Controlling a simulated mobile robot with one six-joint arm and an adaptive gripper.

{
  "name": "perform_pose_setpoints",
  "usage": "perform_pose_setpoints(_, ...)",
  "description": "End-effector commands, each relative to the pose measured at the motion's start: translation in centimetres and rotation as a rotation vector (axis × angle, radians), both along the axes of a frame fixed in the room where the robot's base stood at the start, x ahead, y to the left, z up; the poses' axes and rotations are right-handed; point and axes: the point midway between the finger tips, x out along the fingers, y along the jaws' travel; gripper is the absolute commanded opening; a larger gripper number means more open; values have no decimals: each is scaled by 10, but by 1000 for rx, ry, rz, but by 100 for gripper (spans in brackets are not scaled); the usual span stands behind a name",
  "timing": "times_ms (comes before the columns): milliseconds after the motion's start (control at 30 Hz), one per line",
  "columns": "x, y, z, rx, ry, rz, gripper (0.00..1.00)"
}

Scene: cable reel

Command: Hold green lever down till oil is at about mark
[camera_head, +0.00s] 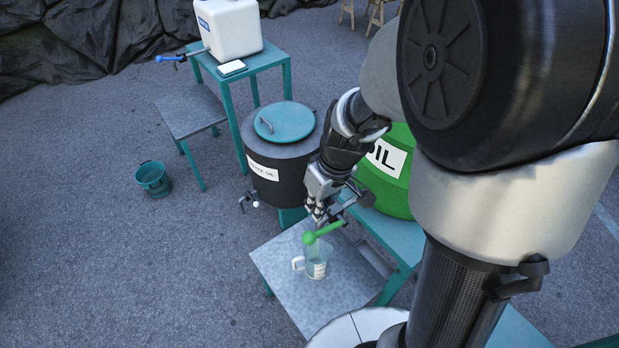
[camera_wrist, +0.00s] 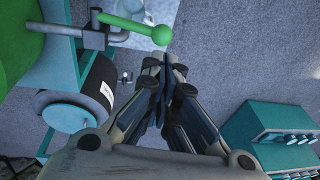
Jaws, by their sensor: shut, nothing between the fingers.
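The green lever (camera_head: 328,230) sticks out from the tap of the green oil drum (camera_head: 398,195), its ball end lower left. It also shows in the wrist view (camera_wrist: 125,24). A clear measuring jug (camera_head: 318,268) with a white handle and marks stands on the low grey stand below the lever. I cannot make out an oil level in it. My gripper (camera_head: 319,216) is shut and empty, just above the lever in the head view. In the wrist view its fingertips (camera_wrist: 167,62) are close to the ball; whether they touch it I cannot tell.
A dark drum with a teal lid (camera_head: 284,121) stands left of my gripper. A white container (camera_head: 230,28) stands on a teal table behind it. A teal bucket (camera_head: 153,177) sits on the ground at left. A teal box with knobs (camera_wrist: 275,140) shows in the wrist view.

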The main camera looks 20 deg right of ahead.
Motion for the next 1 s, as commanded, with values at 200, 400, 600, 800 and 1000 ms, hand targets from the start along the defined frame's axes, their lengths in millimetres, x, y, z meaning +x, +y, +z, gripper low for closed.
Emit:
perform_pose_setpoints(200,5,8,-51,1,3,1,0)
perform_pose_setpoints(400,9,12,-79,0,1,1,0)
perform_pose_setpoints(600,11,14,-88,0,0,0,0)
perform_pose_setpoints(800,11,14,-88,0,-1,0,0)
perform_pose_setpoints(1000,12,14,-88,0,0,0,0)
